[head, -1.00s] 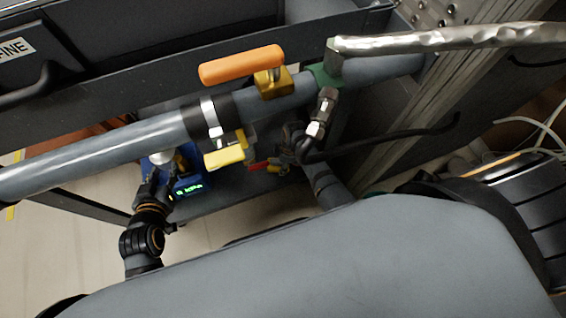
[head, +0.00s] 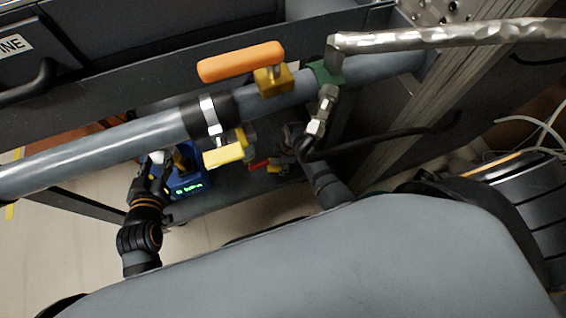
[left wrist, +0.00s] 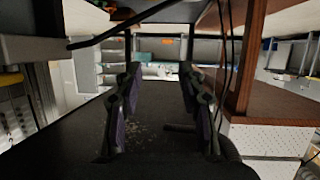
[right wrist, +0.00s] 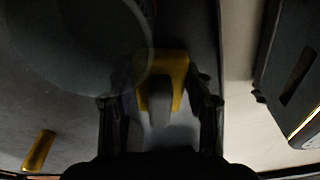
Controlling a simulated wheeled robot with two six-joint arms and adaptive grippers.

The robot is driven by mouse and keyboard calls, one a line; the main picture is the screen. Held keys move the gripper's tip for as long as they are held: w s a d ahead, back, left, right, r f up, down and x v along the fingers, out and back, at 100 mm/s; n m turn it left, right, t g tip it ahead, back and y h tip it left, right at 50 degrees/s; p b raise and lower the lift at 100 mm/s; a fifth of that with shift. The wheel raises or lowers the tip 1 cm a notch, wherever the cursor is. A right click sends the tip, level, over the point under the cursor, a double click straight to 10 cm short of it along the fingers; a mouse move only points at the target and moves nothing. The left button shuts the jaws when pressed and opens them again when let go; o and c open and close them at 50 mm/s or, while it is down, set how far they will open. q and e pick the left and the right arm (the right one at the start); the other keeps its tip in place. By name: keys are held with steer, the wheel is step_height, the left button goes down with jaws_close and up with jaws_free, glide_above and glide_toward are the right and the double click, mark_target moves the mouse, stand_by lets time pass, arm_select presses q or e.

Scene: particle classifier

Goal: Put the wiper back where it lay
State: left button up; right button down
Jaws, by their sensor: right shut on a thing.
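My right gripper (right wrist: 162,100) is shut on a yellow piece with a dark middle (right wrist: 177,68) in the right wrist view. This looks like part of the wiper, but its full shape is hidden by the dark fingers and the dim light. In the head view my right gripper (head: 292,138) is small and partly hidden behind the hose fittings, so the held piece is unclear there. My left gripper (left wrist: 162,90) is open and empty in the left wrist view, over a dark surface with pale specks. In the head view it (head: 152,170) is beside a blue device.
A grey pipe (head: 100,152) with an orange handle (head: 240,62) and a yellow valve handle (head: 224,155) crosses above my arms. The blue device (head: 187,184) has a green display. A black hose (head: 380,138) runs right. A large round grey shape (right wrist: 75,45) is close to my right gripper.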

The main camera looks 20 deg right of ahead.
arm_select(q)
steer(key=shift+w+r, duration=0.1)
arm_select(e)
steer(key=c, duration=0.6)
jaws_free()
steer(key=shift+r, duration=0.2)
step_height(320, 180, up, 2)
steer(key=shift+d+r+p, duration=0.1)
steer(key=shift+p, duration=0.5)
arm_select(q)
steer(key=s+d+f+g+p, duration=0.1)
steer(key=s+f+g+p, duration=0.1)
steer(key=s+f+g, duration=0.9)
arm_select(e)
steer(key=shift+s+d+r, duration=0.1)
steer(key=shift+d+r, duration=0.1)
steer(key=shift+r, duration=0.9)
arm_select(q)
steer(key=s+p, duration=0.1)
steer(key=s+a+r+p, duration=0.1)
steer(key=s+r+p, duration=0.1)
steer(key=s, duration=0.1)
steer(key=shift+a+r, duration=0.25)
arm_select(e)
steer(key=r, duration=0.2)
steer(key=d+r, duration=0.1)
steer(key=r, duration=0.5)
steer(key=shift+s+d+r, duration=0.1)
steer(key=shift+s+d, duration=0.05)
